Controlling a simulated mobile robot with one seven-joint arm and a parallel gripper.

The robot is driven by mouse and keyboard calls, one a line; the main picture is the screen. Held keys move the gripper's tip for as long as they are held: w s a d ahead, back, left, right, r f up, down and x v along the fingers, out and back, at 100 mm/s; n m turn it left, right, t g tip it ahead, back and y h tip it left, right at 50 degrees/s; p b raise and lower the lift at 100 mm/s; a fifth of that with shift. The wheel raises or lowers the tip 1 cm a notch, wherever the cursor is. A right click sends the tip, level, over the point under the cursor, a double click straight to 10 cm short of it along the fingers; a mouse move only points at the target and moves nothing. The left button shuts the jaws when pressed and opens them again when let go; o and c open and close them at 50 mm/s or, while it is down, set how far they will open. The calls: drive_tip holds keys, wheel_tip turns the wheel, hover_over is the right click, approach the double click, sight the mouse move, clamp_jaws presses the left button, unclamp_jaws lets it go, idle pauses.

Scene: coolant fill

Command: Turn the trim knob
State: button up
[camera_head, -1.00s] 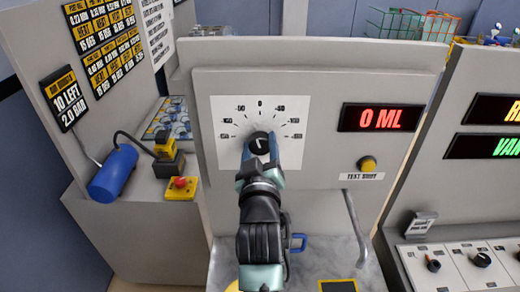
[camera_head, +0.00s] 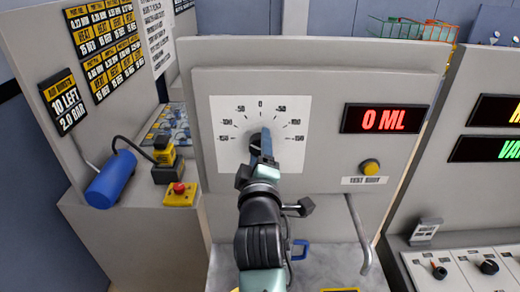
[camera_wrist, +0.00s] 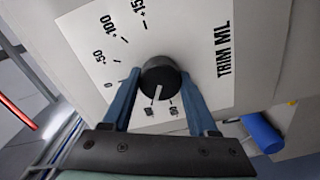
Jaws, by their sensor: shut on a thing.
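The trim knob (camera_wrist: 158,78) is round and black with a white pointer line, on a white dial plate (camera_head: 225,175) marked from -150 to +150 with 0 at the top. My gripper (camera_wrist: 160,92) is shut on the knob, with one blue finger on each side of it in the wrist view. There the pointer line points down toward two small labels on the dial's negative side; I cannot read them surely. In the head view my gripper (camera_head: 260,143) hides most of the knob. The red display (camera_head: 381,119) beside the dial reads 0 ML.
A yellow button (camera_head: 370,167) sits below the display. A bent metal pipe (camera_head: 359,232) is at the lower right. A blue cylinder (camera_head: 111,178) and a yellow box with a red button (camera_head: 180,193) stand on the left ledge. Another panel with knobs (camera_head: 465,270) is at the right.

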idle(0.3)
drive_tip(key=o, duration=1.4)
drive_tip(key=shift+c, duration=0.2)
drive_tip(key=shift+s, duration=0.1)
drive_tip(key=s+b, duration=0.4)
drive_tip(key=s, duration=0.8)
drive_tip(key=shift+s, duration=0.4)
